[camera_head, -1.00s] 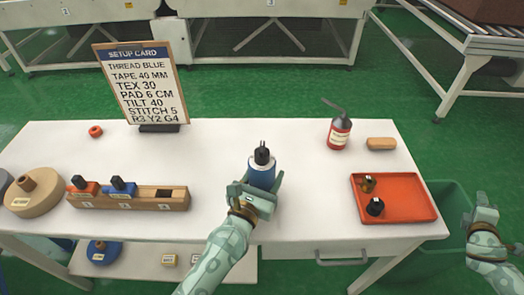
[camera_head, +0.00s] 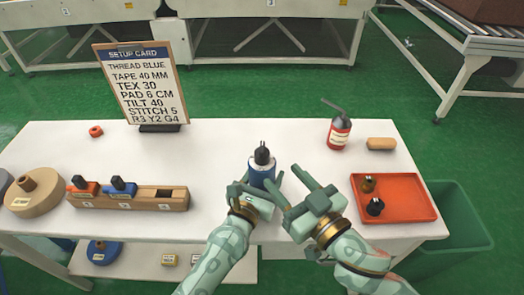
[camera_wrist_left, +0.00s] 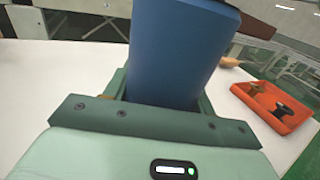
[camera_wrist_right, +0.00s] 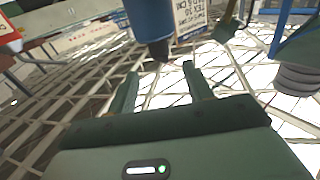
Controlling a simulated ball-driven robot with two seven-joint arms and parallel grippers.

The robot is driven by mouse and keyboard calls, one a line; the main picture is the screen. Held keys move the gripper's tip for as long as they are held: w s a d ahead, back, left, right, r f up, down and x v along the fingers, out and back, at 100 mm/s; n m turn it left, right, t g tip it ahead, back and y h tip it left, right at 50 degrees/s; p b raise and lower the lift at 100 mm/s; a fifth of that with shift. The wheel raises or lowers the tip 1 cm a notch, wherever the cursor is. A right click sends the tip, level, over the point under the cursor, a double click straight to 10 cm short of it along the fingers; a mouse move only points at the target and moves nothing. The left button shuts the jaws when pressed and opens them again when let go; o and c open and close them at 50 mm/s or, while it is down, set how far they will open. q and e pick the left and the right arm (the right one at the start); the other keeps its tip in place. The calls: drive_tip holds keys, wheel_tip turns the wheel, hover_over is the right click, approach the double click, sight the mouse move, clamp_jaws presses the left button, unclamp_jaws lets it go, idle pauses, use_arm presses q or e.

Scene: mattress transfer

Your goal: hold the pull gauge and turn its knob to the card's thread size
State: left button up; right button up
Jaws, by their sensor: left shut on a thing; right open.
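The pull gauge (camera_head: 261,173) has a blue body with a pale band and a dark knob (camera_head: 263,155) on top. It stands upright in my left gripper (camera_head: 258,184), which is shut around its body. The blue body (camera_wrist_left: 175,50) fills the left wrist view between the fingers. My right gripper (camera_head: 284,181) is open and empty, just right of the gauge. In the right wrist view, the dark knob (camera_wrist_right: 158,50) shows beyond the open fingers. The setup card (camera_head: 140,83) stands at the back left and reads TEX 30. The knob's scale marks are too small to read.
A wooden block (camera_head: 150,205) holds a red and a blue piece at left, beside a tan disc (camera_head: 35,196). A red tray (camera_head: 410,205) with two small parts lies at right. An extinguisher-like bottle (camera_head: 338,134) stands behind it. The table's middle back is clear.

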sight(267, 158)
drive_tip(key=x, duration=0.9)
drive_tip(key=shift+w+a, duration=0.1)
drive_tip(key=shift+w, duration=0.15)
drive_tip(key=shift+c, duration=0.3)
drive_tip(key=c, duration=0.9)
